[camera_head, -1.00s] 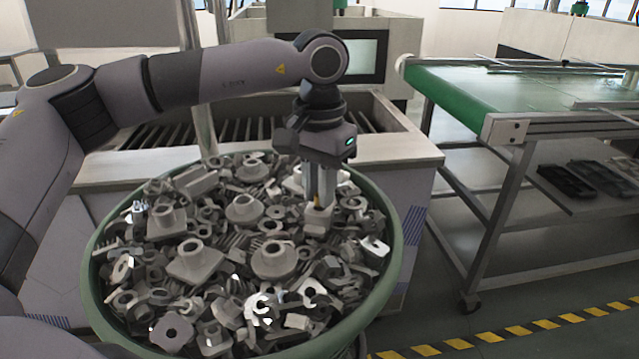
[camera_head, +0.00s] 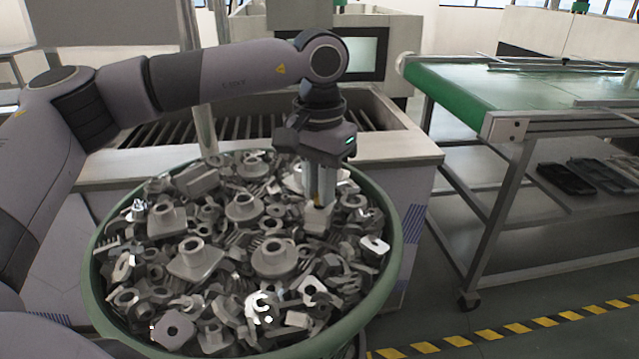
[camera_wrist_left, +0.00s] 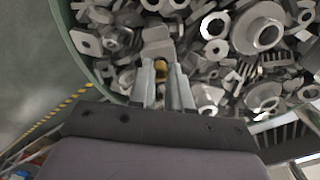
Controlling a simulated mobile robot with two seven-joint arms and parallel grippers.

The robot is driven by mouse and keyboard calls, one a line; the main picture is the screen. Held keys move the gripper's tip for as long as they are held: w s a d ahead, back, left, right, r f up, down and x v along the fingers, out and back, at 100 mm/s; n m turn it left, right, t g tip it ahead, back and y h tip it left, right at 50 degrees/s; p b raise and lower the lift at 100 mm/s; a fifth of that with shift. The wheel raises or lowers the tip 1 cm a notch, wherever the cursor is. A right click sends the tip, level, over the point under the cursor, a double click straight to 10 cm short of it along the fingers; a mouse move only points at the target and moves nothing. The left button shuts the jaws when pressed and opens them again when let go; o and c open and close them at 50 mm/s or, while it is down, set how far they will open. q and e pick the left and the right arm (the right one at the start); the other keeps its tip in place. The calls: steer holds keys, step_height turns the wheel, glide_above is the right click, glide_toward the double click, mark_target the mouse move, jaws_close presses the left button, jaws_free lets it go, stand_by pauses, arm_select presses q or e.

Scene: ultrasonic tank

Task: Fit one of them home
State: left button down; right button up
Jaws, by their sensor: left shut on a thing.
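A round green bin (camera_head: 398,262) is heaped with loose grey metal parts, among them flanged hubs (camera_head: 274,258), nuts and square plates. My left gripper (camera_head: 320,203) points down at the right side of the heap. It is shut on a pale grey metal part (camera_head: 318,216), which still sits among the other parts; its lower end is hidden. In the left wrist view the two fingers (camera_wrist_left: 163,88) stand close together near the bin's edge, with a small brass-coloured piece (camera_wrist_left: 160,68) between them. My right gripper is not in view.
Behind the bin stands an ultrasonic tank (camera_head: 385,143) with a slatted opening and a screen behind it. A green conveyor (camera_head: 500,95) on a metal frame is at the right. Yellow-black tape (camera_head: 520,328) marks the open floor.

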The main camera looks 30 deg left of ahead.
arm_select(q)
steer(key=shift+f, duration=0.5)
stand_by(0.5)
stand_by(0.5)
steer(key=shift+s+f, duration=0.1)
steer(key=shift+f, duration=0.1)
steer(key=c, duration=1)
jaws_free()
step_height(320, 180, up, 7)
steer(key=shift+d+f, duration=0.1)
steer(key=shift+f, duration=0.05)
steer(key=shift+r, duration=0.45)
